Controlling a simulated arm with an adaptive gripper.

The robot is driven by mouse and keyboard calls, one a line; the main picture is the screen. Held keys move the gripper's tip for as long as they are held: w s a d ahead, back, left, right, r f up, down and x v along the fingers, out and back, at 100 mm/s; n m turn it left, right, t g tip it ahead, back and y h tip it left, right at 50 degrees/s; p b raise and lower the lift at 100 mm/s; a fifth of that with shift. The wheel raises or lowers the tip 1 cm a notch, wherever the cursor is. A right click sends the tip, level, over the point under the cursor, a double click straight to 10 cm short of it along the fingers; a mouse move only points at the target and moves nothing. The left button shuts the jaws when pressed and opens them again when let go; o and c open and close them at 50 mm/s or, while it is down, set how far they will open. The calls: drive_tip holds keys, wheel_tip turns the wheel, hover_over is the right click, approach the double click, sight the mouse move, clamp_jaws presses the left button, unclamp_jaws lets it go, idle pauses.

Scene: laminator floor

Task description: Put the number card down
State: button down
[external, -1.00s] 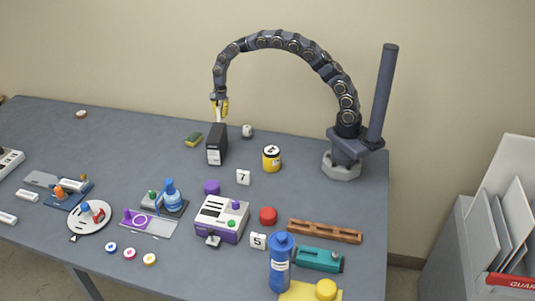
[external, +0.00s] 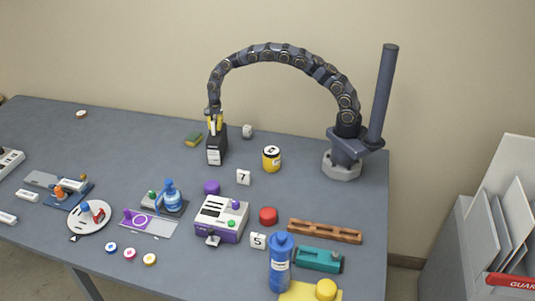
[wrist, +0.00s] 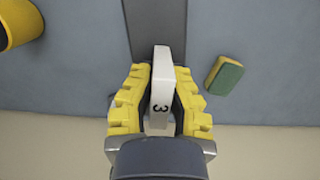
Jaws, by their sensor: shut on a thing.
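A white number card marked 3 (wrist: 161,92) is between the yellow fingers of my gripper (wrist: 160,74) in the wrist view. My gripper is shut on it. In the external view my gripper (external: 215,122) is low at the top of a dark upright box (external: 216,152) with a white label. In the wrist view the dark box (wrist: 154,22) lies just beyond the card's end. I cannot tell whether the card touches it. Other white number pieces, a 7 (external: 243,177) and a 5 (external: 258,241), stand on the table.
A green and yellow sponge (external: 193,139) lies left of the box. A small white cup (external: 247,131) and a yellow jar (external: 271,158) stand to its right. A purple and white machine (external: 221,218) is nearer the front. The table's back left is mostly clear.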

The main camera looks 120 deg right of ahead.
drive_tip(key=c, duration=1.2)
unclamp_jaws()
drive_tip(key=shift+o, duration=0.2)
